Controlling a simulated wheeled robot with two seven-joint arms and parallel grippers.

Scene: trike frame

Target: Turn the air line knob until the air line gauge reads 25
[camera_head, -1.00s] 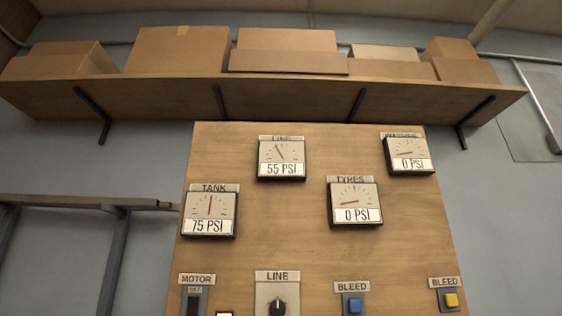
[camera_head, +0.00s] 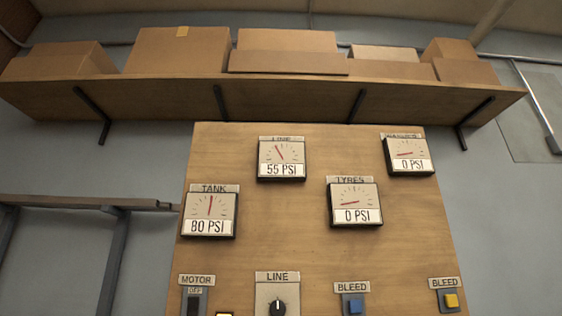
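The air line gauge (camera_head: 281,158), labelled LINE, is at the top of the wooden panel and reads 55 PSI. Its red needle leans up and to the left. The air line knob (camera_head: 278,307) is a black dial with a white mark on a plate labelled LINE, at the bottom edge of the view. Its lower part is cut off. Neither of my grippers shows in this view.
The wooden panel (camera_head: 315,255) also carries a tank gauge (camera_head: 210,213) at 80 PSI, a tyres gauge (camera_head: 355,204) at 0 PSI and another gauge (camera_head: 409,156) at 0 PSI. A motor switch (camera_head: 194,303), blue bleed button (camera_head: 354,305) and yellow bleed button (camera_head: 451,300) sit low. A shelf (camera_head: 290,98) with boxes is above.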

